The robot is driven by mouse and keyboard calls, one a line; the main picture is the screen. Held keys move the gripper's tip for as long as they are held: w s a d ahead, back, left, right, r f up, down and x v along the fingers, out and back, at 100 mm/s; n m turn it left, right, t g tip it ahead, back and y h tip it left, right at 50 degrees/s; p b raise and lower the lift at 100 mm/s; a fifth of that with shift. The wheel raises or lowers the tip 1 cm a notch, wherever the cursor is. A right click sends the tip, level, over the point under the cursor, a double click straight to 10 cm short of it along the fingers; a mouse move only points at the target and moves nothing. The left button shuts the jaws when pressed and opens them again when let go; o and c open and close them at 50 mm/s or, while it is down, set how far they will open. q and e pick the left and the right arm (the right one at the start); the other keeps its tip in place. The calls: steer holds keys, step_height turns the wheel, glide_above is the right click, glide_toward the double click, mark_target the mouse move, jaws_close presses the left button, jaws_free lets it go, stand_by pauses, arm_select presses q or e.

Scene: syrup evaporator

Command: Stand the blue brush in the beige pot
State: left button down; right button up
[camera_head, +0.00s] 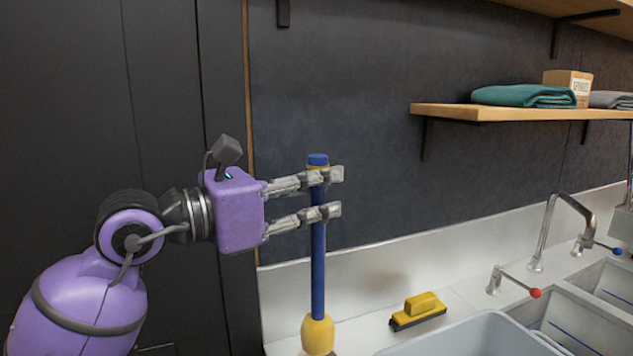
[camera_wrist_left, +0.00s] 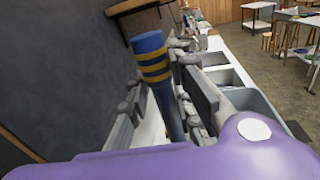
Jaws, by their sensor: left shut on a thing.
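The blue brush (camera_head: 318,260) hangs upright in the head view, with a long blue handle and a yellow lower part near the bottom edge. Its bristle end is cut off by the frame. My left gripper (camera_head: 328,194) is shut on the upper handle, just below its blue top. In the left wrist view the handle (camera_wrist_left: 151,55), with its yellow bands, stands between the fingers. I do not see the beige pot in either view. My right gripper is not in view.
A yellow scrub brush with black base (camera_head: 418,311) lies on the pale counter, right of the held brush. A grey basin (camera_head: 480,335) and sinks with taps (camera_head: 548,230) are further right. A wooden shelf (camera_head: 450,112) with folded cloths (camera_head: 530,96) and a box (camera_head: 568,82) is above.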

mark_target(316, 226)
arm_select(q)
steer(key=shift+f+b, duration=0.35)
steer(key=shift+f, duration=0.55)
step_height(316, 226, down, 4)
steer(key=shift+r+b, duration=0.1)
steer(key=shift+b, duration=0.6)
steer(key=shift+f+b, duration=1)
steer(key=shift+f, duration=1.6)
steer(key=c, duration=1.5)
jaws_free()
steer(key=shift+o, duration=0.2)
steer(key=shift+s+a, duration=0.1)
steer(key=v, duration=1.2)
